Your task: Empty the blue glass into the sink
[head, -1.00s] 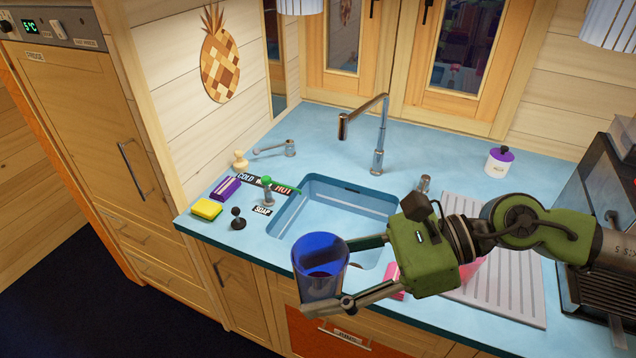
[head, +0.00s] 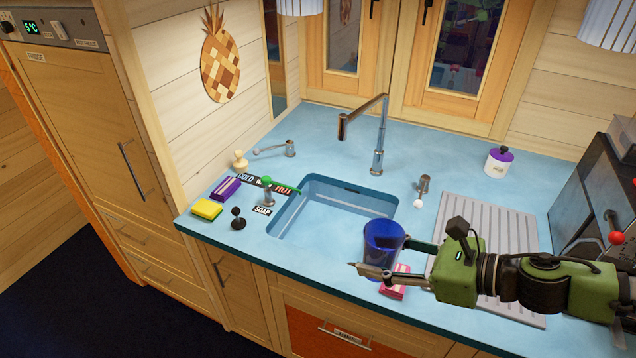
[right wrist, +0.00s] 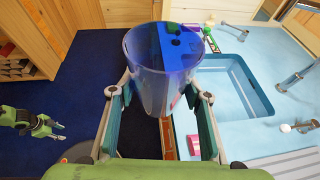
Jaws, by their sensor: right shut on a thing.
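The blue glass (head: 383,243) is translucent and roughly upright in the head view. It appears in front of the sink's front right corner, near the counter's front edge. My right gripper (head: 372,256) is shut on it, one finger on each side; the right wrist view shows both fingers on the glass (right wrist: 160,75). What is inside the glass cannot be made out now. The sink (head: 325,212) is a blue basin set in the counter, with a tall faucet (head: 378,140) behind it. My left gripper (right wrist: 48,127) shows at the left of the right wrist view, fingers apart and empty.
A pink sponge (head: 396,283) lies by the counter's front edge, below the gripper. A ribbed drainboard (head: 495,235) is right of the sink. A yellow sponge (head: 207,209), a purple box (head: 226,188) and a dark knob (head: 238,219) stand left of it.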

